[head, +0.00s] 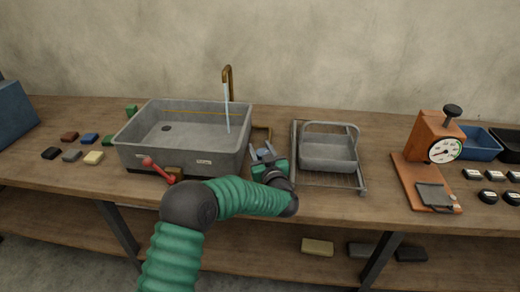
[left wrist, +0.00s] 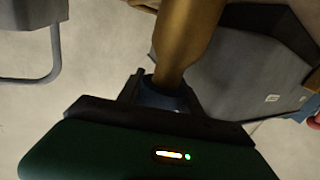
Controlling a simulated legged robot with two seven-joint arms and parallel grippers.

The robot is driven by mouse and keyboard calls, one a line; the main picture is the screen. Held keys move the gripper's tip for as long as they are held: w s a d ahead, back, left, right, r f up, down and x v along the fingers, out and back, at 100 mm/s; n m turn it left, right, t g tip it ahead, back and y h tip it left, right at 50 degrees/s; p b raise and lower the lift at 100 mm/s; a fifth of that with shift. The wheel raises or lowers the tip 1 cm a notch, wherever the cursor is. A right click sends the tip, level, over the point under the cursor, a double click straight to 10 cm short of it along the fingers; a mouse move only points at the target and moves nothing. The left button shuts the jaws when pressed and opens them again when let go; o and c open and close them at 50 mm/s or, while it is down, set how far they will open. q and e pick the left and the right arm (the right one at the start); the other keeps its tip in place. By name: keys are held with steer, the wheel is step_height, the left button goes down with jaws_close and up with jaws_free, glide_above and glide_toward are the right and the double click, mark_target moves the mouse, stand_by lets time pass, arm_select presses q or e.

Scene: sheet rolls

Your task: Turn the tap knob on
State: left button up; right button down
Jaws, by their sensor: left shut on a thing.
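The brass tap (head: 228,82) rises behind the grey sink (head: 185,150), and a thin pale-blue stream of water (head: 227,115) falls from its spout into the basin. A brass part (head: 262,128), which looks like the tap knob, stands at the sink's right side. My left gripper (head: 265,153) is right of the sink, shut on this brass part. In the left wrist view the brass part (left wrist: 188,38) runs down between the fingers (left wrist: 165,95); its gripped end is hidden. My right gripper is not in view.
A wire rack (head: 297,175) with a grey handled basket (head: 328,152) stands close to the right of my left gripper. An orange dial scale (head: 428,140) is farther right. Several small blocks (head: 72,155) lie left of the sink.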

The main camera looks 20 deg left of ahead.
arm_select(q)
steer(key=shift+d+m+t+h, duration=0.15)
steer(key=shift+m+t+h, duration=0.3)
steer(key=shift+h, duration=0.25)
steer(key=m+h+b, duration=0.1)
steer(key=h, duration=0.1)
steer(key=m+t+h, duration=0.1)
steer(key=m+h, duration=0.1)
steer(key=d+m+t+h+b, duration=0.1)
steer(key=h, duration=0.2)
steer(key=shift+w+f+m+b, duration=0.15)
steer(key=shift+w+m+b, duration=0.1)
steer(key=shift+m+b, duration=0.1)
steer(key=shift+d+m+h, duration=0.2)
steer(key=shift+m+h, duration=0.3)
steer(key=shift+h, duration=0.5)
steer(key=o, duration=1.4)
steer(key=shift+c, duration=0.2)
